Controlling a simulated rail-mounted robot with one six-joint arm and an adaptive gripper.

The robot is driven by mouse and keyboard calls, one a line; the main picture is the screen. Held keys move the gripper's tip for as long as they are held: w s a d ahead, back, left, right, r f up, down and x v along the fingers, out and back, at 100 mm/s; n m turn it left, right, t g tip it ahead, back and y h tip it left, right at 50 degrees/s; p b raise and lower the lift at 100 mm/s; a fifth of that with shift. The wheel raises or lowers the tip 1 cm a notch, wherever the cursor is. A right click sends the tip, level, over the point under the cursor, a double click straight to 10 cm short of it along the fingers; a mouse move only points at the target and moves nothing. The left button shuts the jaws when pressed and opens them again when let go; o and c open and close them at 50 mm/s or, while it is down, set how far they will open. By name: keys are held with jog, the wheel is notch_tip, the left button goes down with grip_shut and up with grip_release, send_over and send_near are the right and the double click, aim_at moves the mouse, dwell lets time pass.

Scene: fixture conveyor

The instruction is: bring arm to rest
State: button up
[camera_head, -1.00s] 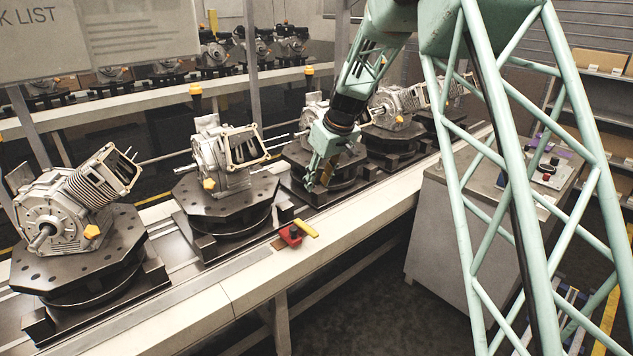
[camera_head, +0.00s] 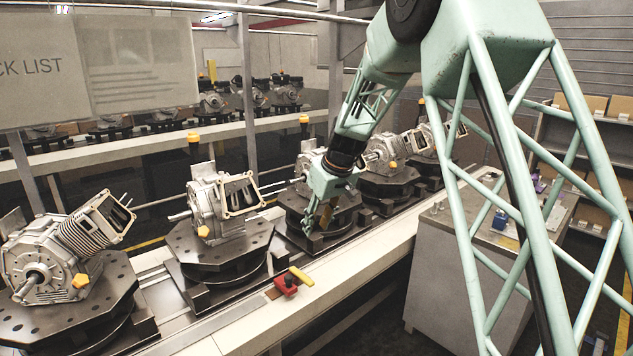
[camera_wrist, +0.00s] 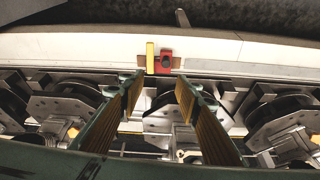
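My gripper (camera_head: 318,219) is at the end of my mint-green arm, above the conveyor line near the third engine fixture. In the wrist view my gripper (camera_wrist: 156,88) has its two yellow-padded fingers spread wide apart, with nothing between them. Below and beyond the fingers lie the conveyor and its engines. The engine (camera_head: 308,163) on the fixture behind my gripper is partly hidden by my arm.
Engines (camera_head: 215,208) sit on dark octagonal fixtures along the conveyor (camera_head: 240,320). A red block (camera_head: 286,284) and a yellow piece (camera_head: 302,276) lie on its front edge. A grey cabinet (camera_head: 450,270) stands at right. A second engine line (camera_head: 150,145) runs behind.

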jog(key=s+d+r+m, duration=0.1)
jog(key=s+d+r, duration=0.3)
jog(key=s+r, duration=0.45)
jog(key=s+d+r+m+h, duration=0.1)
jog(key=s+d+r, duration=0.35)
jog(key=s, duration=0.75)
jog(key=s+d+r+m, duration=0.1)
jog(key=s+d+r, duration=0.3)
jog(key=s+r, duration=0.45)
jog(key=s+d+f+m, duration=0.1)
jog(key=s+d, duration=0.2)
jog(key=s, duration=0.8)
jog(key=s+d+f+m+h, duration=0.1)
jog(key=s+d, duration=0.1)
jog(key=s, duration=1)
jog(key=s+d+f+m, duration=0.1)
jog(key=s+d+m, duration=0.1)
jog(key=s, duration=1)
jog(key=shift+d+t+h, duration=0.3)
jog(key=shift+d+h, duration=0.1)
jog(key=shift+d, duration=0.4)
